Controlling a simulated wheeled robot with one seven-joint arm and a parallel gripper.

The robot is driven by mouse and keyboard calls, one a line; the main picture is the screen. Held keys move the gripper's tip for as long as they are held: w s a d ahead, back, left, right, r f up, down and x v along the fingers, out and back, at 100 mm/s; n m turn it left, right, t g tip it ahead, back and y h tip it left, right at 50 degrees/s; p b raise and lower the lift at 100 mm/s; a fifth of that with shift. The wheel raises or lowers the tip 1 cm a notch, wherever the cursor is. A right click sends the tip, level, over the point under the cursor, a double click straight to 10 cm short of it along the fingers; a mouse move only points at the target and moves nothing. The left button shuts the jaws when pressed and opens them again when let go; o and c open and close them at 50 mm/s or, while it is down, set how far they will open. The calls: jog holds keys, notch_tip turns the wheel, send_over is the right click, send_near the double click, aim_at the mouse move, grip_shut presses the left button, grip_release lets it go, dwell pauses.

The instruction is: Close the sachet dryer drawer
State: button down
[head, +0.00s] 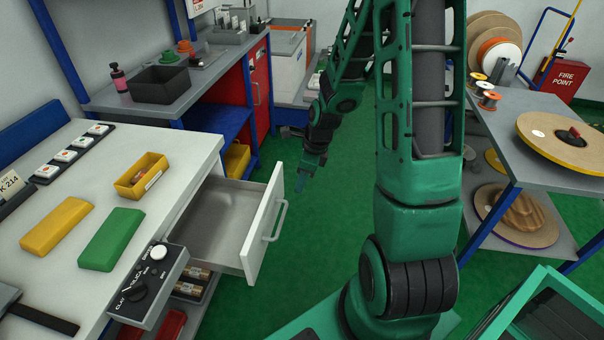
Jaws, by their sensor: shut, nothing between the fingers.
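The sachet dryer drawer (258,232) stands pulled out from under the grey bench on the left. Its white front carries a light handle (276,221) facing right, and its grey inside looks empty. A control box (147,284) with a black knob and a white button sits at the bench edge beside the drawer. My gripper (300,184) is shut and empty. It hangs beyond the drawer's far end and slightly right of its front in the picture. I see no contact with the drawer, though the exact gap is hard to judge.
The bench (75,180) holds a yellow open box (143,176), a yellow block (57,226) and a green block (112,239). A red cabinet (258,84) stands behind. A reel table (560,125) is at right. Green floor (318,225) is clear right of the drawer.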

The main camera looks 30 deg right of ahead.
jog(key=w+a, duration=0.1)
jog(key=w+a+f, duration=0.1)
jog(key=w+a, duration=0.1)
jog(key=shift+w+f, duration=0.1)
jog(key=shift+f, duration=0.2)
dwell(0.3)
